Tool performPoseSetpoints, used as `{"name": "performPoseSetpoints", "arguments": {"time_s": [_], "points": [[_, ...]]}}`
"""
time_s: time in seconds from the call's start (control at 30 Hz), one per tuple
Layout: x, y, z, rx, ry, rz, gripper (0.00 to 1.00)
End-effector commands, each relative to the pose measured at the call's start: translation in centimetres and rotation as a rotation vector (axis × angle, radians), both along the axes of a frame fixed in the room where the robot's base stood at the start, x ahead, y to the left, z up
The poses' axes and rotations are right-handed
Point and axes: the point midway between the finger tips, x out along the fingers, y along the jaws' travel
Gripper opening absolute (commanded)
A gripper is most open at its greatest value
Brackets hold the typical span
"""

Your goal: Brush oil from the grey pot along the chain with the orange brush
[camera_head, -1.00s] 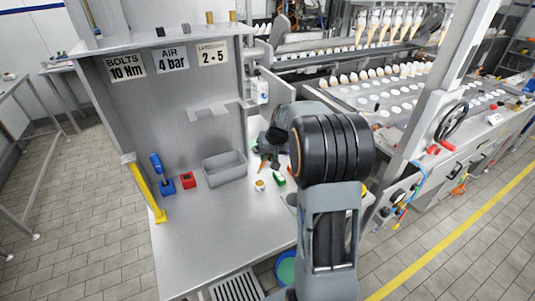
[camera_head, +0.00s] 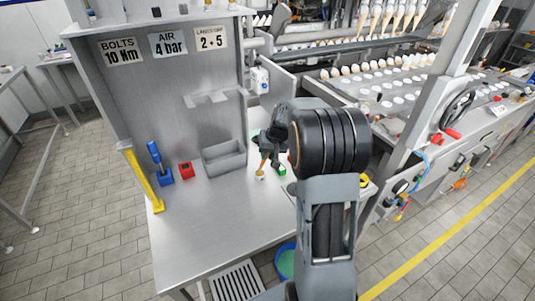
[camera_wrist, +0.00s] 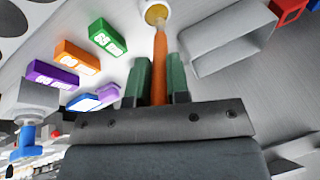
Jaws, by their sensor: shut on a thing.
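My gripper (camera_wrist: 158,75), with green fingertips in the wrist view, is shut on the orange brush (camera_wrist: 160,55). The brush points away from the gripper, and its bristle end meets the small pot (camera_wrist: 151,14), which has a pale rim and a yellowish inside. I cannot tell how deep the bristles are. In the head view my gripper (camera_head: 273,148) is above the bench, with the brush (camera_head: 263,163) pointing down at the pot (camera_head: 260,176). My arm hides part of the bench there. I cannot pick out the chain for certain.
A grey open bin (camera_head: 224,158) stands close left of the pot. Coloured numbered blocks (camera_wrist: 77,56) lie near the gripper. The bench front is clear.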

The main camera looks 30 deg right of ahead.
Motion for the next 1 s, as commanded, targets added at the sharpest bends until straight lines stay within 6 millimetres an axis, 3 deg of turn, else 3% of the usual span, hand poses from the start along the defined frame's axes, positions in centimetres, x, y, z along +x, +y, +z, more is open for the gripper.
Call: {"name": "performPoseSetpoints", "arguments": {"time_s": [1.0], "points": [[0.01, 0.02, -0.82, 0.0, 0.0, 0.0, 0.0]]}}
